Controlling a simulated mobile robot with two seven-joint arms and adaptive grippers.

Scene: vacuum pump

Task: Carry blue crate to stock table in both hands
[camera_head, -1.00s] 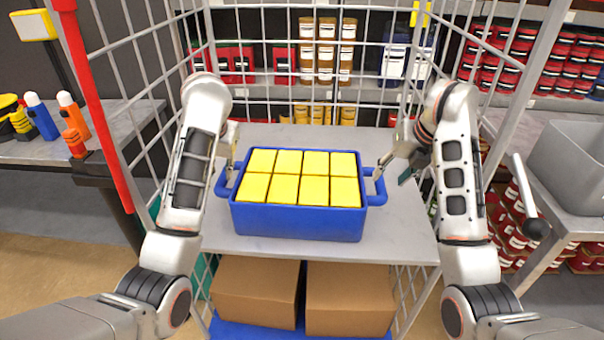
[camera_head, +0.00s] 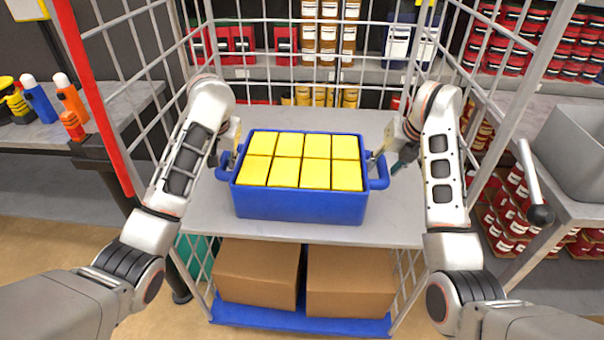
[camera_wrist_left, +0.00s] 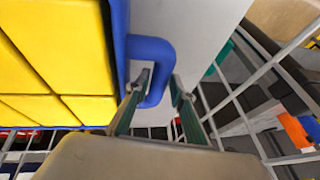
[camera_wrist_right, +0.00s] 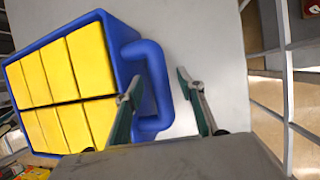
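The blue crate (camera_head: 300,207) is filled with several yellow blocks and sits level on the grey shelf of a wire cage trolley. It has a looped blue handle at each end. My left gripper (camera_head: 230,157) is at the left handle (camera_wrist_left: 158,58). In the left wrist view its fingers are apart, with the handle's loop reaching between them. My right gripper (camera_head: 379,158) is at the right handle (camera_wrist_right: 157,75). In the right wrist view its fingers are also apart, with the handle's bar between them. No stock table can be made out for certain.
Wire mesh walls (camera_head: 128,78) stand at the trolley's sides and back, close outside my arms. Cardboard boxes (camera_head: 350,280) fill the lower deck. A side table (camera_head: 40,135) with bottles is at left. A grey bin (camera_head: 578,150) stands on a table at right.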

